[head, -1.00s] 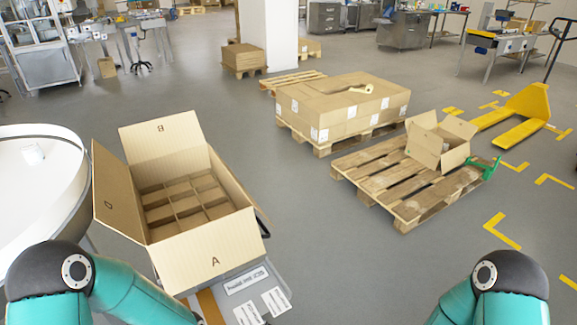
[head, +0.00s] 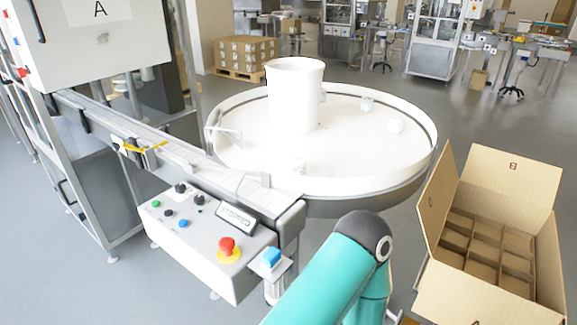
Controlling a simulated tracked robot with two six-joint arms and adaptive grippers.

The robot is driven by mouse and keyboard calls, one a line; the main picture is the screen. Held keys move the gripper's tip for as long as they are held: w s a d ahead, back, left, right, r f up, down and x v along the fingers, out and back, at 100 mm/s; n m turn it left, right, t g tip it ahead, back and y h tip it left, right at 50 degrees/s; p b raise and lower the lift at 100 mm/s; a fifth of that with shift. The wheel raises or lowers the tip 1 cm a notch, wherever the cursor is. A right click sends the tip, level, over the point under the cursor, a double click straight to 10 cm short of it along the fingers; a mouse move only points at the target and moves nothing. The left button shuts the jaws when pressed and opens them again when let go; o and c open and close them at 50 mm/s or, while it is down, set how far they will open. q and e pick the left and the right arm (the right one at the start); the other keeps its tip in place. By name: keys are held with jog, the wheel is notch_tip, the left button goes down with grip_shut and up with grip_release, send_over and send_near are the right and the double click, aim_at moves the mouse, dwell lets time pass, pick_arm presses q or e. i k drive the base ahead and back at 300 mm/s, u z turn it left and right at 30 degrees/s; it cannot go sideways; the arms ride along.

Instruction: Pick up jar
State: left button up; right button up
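A small pale shape (head: 300,166) near the front rim is hard to make out against the white surface. The round table (head: 350,150) has a raised rim, and a tall white cylinder stands on it. One of my teal arms is bent in the lower middle, in front of the table. Neither of my grippers is in view.
An open cardboard box (head: 455,285) with empty dividers stands at the lower right. A control box (head: 205,235) with a red button and a conveyor (head: 165,150) lie at the left. A tall white cylinder (head: 293,95) rises toward the table's back left.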

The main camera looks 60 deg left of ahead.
aim_at(298, 161)
jog(key=z, duration=0.35)
jog(key=i, duration=0.2)
jog(key=u, duration=2.65)
